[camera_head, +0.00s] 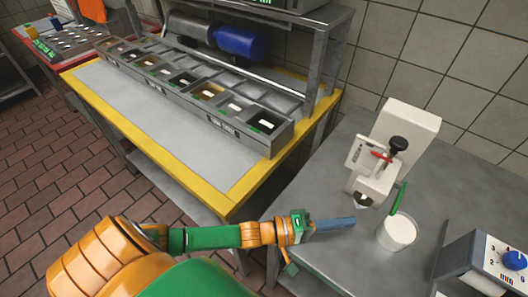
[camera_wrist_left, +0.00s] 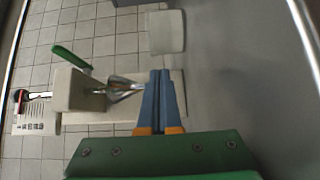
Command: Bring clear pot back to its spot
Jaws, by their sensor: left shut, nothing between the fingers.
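A pot (camera_head: 398,235) with white contents stands on the grey counter, in front of and to the right of the cream-coloured machine (camera_head: 408,130). There, the pale block-like shape (camera_wrist_left: 165,32) ahead of the fingertips looks like the pot, but I cannot be sure. My right gripper is not in view.
The machine has a black knob (camera_head: 398,144) and a red lever. A device with a blue dial (camera_head: 514,260) is at the lower right. A yellow-edged table (camera_head: 150,120) with a row of ingredient bins (camera_head: 185,85) stands left. The counter's back right is clear.

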